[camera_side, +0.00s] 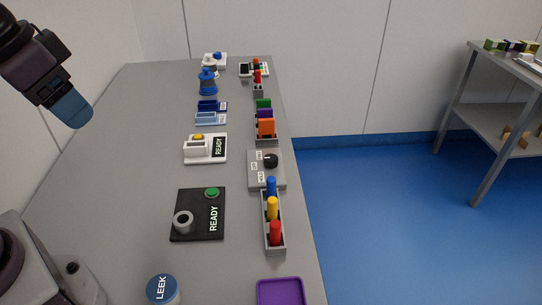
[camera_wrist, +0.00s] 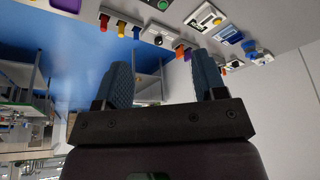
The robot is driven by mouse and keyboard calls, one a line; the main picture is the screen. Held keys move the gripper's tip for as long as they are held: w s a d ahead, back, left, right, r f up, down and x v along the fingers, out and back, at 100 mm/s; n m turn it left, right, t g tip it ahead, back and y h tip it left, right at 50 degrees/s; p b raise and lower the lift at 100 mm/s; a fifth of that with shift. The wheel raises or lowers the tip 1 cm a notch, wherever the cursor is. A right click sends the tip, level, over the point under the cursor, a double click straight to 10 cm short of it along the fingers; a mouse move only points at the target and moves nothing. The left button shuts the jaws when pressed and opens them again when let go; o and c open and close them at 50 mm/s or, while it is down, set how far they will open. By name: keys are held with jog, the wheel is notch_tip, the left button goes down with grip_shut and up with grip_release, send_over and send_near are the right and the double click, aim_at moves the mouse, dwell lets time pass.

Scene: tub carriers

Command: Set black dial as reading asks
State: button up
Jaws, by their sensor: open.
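The black dial (camera_side: 271,160) is a round knob on a grey panel (camera_side: 254,184) near the right edge of the table. Small white labels sit beside the dial, too small to read, and I cannot tell where the dial points. A white device (camera_side: 190,156) with a yellow part has a dark screen reading READY (camera_side: 219,147). A black plate (camera_side: 185,202) with a grey ring and a green button also reads READY. My gripper (camera_side: 70,108) is open and empty at the upper left, raised and well apart from the dial. The wrist view shows its two blue fingers (camera_wrist: 163,78) spread.
A grey rack (camera_side: 277,247) with blue, yellow and red pegs stands in front of the dial panel. A rack of orange, purple and green blocks (camera_side: 266,127) stands behind it. A purple tray (camera_side: 281,292) and a LEEK-labelled tub (camera_side: 161,288) are nearest. The table's left side is clear.

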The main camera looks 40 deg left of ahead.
jog(key=w+d+f+g, duration=0.1)
jog(key=w+g, duration=0.1)
jog(key=w, duration=0.7)
jog(key=g, duration=0.2)
send_over(270, 158)
notch_tip(270, 158, down, 17)
notch_tip(270, 158, down, 12)
jog(key=shift+w+f, duration=0.1)
jog(key=shift+f, duration=0.05)
jog(key=c, duration=0.9)
